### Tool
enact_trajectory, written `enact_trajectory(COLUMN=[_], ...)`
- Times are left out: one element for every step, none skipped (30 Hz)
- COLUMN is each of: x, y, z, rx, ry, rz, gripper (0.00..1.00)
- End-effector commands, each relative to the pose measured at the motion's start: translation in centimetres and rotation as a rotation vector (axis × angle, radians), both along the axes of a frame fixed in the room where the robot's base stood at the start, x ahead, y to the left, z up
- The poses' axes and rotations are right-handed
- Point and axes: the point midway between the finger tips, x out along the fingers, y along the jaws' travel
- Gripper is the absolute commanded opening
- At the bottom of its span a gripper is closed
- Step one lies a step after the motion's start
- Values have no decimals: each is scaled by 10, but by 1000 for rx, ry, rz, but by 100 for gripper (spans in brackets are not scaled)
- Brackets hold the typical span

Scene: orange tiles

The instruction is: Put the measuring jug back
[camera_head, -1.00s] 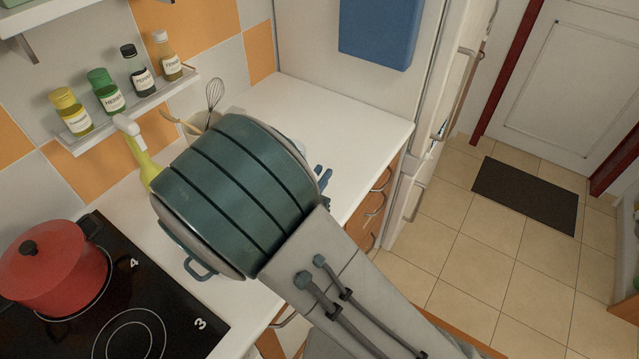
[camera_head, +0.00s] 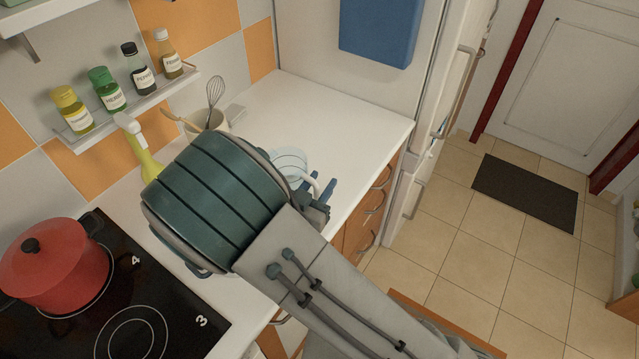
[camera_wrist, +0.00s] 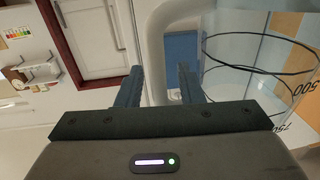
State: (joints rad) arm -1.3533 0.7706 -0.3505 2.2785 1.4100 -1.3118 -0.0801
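The measuring jug (camera_head: 288,160) is clear, with a pale handle (camera_head: 311,181), and stands on the white counter, partly hidden behind my arm. In the wrist view the jug (camera_wrist: 262,62) fills the right side, with black rings and the marks 500 and 750. My gripper (camera_head: 323,192) is at the handle side of the jug. In the wrist view my gripper (camera_wrist: 160,80) has its two blue fingers apart, with the pale handle (camera_wrist: 152,45) between them. A gap shows beside the handle, so the fingers do not look closed on it.
The white counter (camera_head: 335,115) is clear behind the jug. A utensil pot (camera_head: 217,121) with a whisk and a yellow spray bottle (camera_head: 146,165) stand by the wall. A red pot (camera_head: 55,268) is on the hob. A spice shelf (camera_head: 150,102) hangs above. The fridge (camera_head: 440,100) is at right.

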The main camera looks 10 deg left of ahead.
Motion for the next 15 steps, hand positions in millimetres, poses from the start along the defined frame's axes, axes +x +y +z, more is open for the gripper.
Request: enact_trajectory(x=[0, 0, 0, 0, 0, 0, 0, -4, -10, -16, -22, -30, -37, -44, -54], y=[0, 0, 0, 0, 0, 0, 0, 2, 4, 6, 8, 10, 12, 15, 17], z=[0, 0, 0, 0, 0, 0, 0, -2, -3, -3, -3, -4, -4, -4, -4], rx=[0, 0, 0, 0, -1, -1, -2, 0, 2, 3, 3, 3, 3, 3, 3], ry=[0, 0, 0, 0, 0, 0, 0, 0, 0, 0, 0, 1, 1, 0, 1], rz=[0, 0, 0, 0, 1, 1, 1, 2, 2, 4, 4, 5, 5, 6, 5], gripper=[34, 34, 34, 34, 34, 34, 34, 34, 34, 34, 34, 34, 34, 34, 34])
